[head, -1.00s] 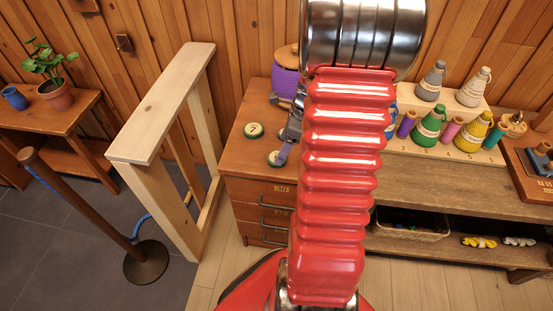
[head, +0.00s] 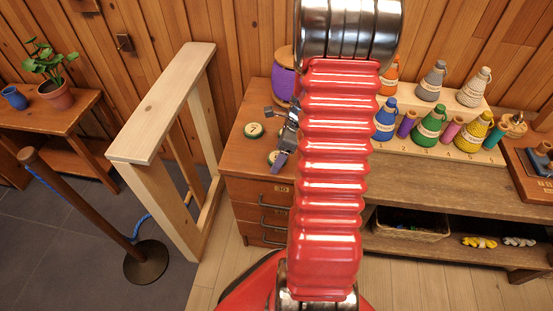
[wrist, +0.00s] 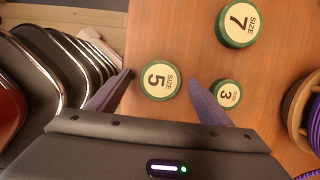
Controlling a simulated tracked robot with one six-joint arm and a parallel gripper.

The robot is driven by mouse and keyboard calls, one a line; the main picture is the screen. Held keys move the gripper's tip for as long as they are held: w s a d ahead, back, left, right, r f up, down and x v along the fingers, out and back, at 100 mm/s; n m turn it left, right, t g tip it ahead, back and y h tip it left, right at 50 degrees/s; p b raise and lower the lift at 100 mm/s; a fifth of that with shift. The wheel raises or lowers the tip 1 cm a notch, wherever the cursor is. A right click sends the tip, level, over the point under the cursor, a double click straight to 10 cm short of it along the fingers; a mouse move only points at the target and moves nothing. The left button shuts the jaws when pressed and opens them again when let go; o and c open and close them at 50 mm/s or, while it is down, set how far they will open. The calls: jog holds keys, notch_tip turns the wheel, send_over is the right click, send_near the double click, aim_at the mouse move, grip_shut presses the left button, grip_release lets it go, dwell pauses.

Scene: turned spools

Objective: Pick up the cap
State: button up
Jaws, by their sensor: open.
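Three green-rimmed caps with cream tops lie on the wooden cabinet top (wrist: 165,30). In the wrist view they read size 5 (wrist: 160,80), size 7 (wrist: 237,24) and size 3 (wrist: 227,93). My gripper (wrist: 160,77) is open and empty, its two dark fingers on either side of the size 5 cap, with the fingertips at about its level in the picture. I cannot tell how high the fingers are above the top. In the head view the size 7 cap (head: 254,130) is clear, another cap (head: 273,157) is partly hidden by my gripper (head: 279,160), and the size 3 cap is hidden.
A purple spool (head: 284,88) stands at the back of the cabinet, close to the size 3 cap. A rack (head: 480,152) of coloured cones is to the right. A pale wooden frame (head: 165,100) stands left of the cabinet. The cabinet top's edge lies close to the size 5 cap.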

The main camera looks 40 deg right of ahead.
jog(key=shift+c, duration=0.3)
jog(key=c, duration=1)
jog(key=shift+c, duration=0.2)
notch_tip(320, 180, up, 10)
dwell(0.5)
